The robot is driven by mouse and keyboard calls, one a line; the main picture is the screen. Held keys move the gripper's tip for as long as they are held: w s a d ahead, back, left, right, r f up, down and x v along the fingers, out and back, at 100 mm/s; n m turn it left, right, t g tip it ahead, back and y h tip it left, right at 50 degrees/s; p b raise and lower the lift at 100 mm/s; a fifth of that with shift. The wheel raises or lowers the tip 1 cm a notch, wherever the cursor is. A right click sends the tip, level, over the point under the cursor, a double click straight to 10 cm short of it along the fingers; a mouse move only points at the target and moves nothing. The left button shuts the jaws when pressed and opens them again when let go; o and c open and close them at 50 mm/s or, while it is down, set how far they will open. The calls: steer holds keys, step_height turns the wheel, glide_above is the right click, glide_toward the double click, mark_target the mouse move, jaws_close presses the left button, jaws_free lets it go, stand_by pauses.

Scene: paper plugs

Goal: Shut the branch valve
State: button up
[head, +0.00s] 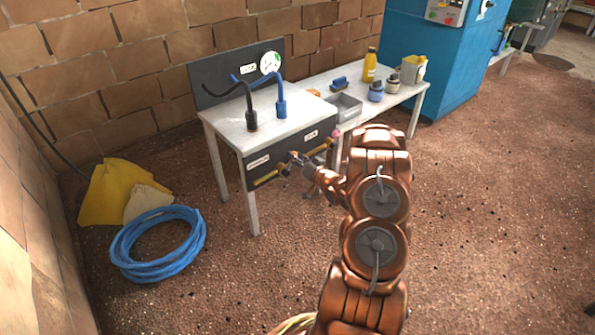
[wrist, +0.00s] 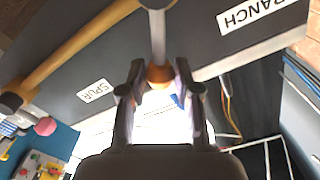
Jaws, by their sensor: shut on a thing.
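A brass pipe (wrist: 75,50) runs along the dark front panel (head: 289,160) of the near bench. A BRANCH label (wrist: 253,15) is at the upper right of the wrist view, and a SPUR label (wrist: 96,91) is at the left. Between them a grey valve lever (wrist: 158,35) stands out from the pipe at an angle, with an orange-brown tip (wrist: 159,77). My gripper (wrist: 160,80) is shut on this lever near its tip, one finger on each side. In the head view my gripper (head: 305,168) is at the panel, partly hiding the lever.
A pressure gauge (head: 270,63) and two hoses, black (head: 250,118) and blue (head: 281,106), are on the bench. A lower side table (head: 405,98) holds a yellow bottle (head: 370,66) and a grey tray (head: 345,108). A coiled blue hose (head: 157,245) lies on the floor at left.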

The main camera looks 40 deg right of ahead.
steer(key=shift+a+r+n+b, duration=0.2)
steer(key=shift+a+n+b, duration=0.3)
steer(key=shift+n+b, duration=0.2)
steer(key=shift+a+r+n+b, duration=0.2)
steer(key=shift+a+n+b, duration=0.3)
steer(key=shift+n, duration=0.3)
steer(key=shift+f, duration=0.1)
steer(key=shift+a+f+n+b, duration=0.1)
steer(key=shift+a+n+b, duration=0.35)
steer(key=shift+b, duration=0.4)
steer(key=shift+a+r+n+b, duration=0.25)
steer(key=shift+a+n+b, duration=0.05)
steer(key=shift+n+b, duration=0.5)
